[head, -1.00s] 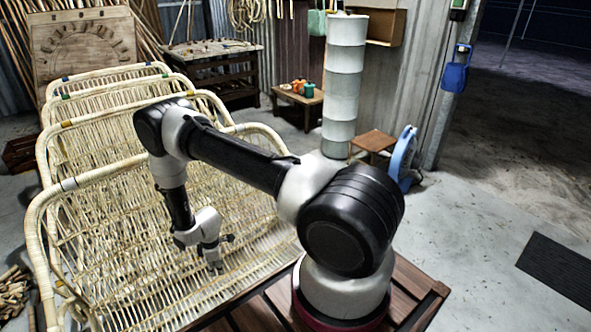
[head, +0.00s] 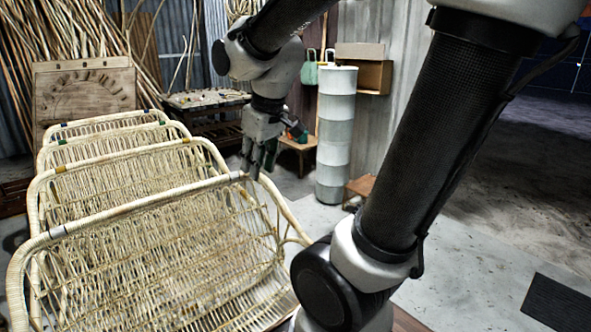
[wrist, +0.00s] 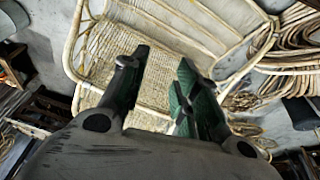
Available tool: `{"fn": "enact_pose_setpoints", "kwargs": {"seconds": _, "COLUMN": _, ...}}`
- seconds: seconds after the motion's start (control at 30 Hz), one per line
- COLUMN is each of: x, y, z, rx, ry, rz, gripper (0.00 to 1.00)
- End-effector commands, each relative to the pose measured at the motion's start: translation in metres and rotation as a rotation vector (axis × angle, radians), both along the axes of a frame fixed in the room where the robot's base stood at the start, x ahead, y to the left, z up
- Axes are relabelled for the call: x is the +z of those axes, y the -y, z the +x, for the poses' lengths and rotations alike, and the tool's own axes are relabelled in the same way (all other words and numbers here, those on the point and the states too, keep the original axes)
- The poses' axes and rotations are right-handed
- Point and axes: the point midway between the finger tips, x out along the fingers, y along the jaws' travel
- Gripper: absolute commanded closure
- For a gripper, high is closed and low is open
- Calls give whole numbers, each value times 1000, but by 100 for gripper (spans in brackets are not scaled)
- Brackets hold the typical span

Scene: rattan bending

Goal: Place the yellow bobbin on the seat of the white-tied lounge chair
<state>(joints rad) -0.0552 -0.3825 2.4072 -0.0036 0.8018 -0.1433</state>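The white-tied lounge chair (head: 150,232) is the front one of a row of rattan chairs, with pale ties on its top rail. Its woven seat (head: 190,300) shows partly at the bottom of the head view. My gripper (head: 259,172) is raised near the right end of that chair's back rail. In the wrist view my gripper (wrist: 158,68) has its two fingers apart, with nothing seen between them but rattan furniture (wrist: 170,40) beyond. I cannot make out the yellow bobbin in either current view.
A wooden jig board (head: 85,95) stands behind the chairs. Concrete floor is open at right.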

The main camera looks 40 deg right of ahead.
Motion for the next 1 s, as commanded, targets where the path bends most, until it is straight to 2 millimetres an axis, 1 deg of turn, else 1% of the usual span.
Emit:
{"fn": "enact_pose_setpoints", "kwargs": {"seconds": 0.03, "x": 9, "y": 5, "z": -24, "rx": -39, "ry": 21, "rz": 11, "gripper": 69}}
{"fn": "enact_pose_setpoints", "kwargs": {"seconds": 0.1, "x": 15, "y": 10, "z": -54, "rx": -91, "ry": 34, "rz": 25, "gripper": 69}}
{"fn": "enact_pose_setpoints", "kwargs": {"seconds": 0.2, "x": 17, "y": 14, "z": -86, "rx": -146, "ry": 48, "rz": 41, "gripper": 69}}
{"fn": "enact_pose_setpoints", "kwargs": {"seconds": 0.3, "x": 16, "y": 16, "z": -104, "rx": -180, "ry": 55, "rz": 51, "gripper": 69}}
{"fn": "enact_pose_setpoints", "kwargs": {"seconds": 0.43, "x": 16, "y": 16, "z": -112, "rx": -197, "ry": 58, "rz": 57, "gripper": 69}}
{"fn": "enact_pose_setpoints", "kwargs": {"seconds": 1.0, "x": 16, "y": 16, "z": -112, "rx": -195, "ry": 58, "rz": 56, "gripper": 69}}
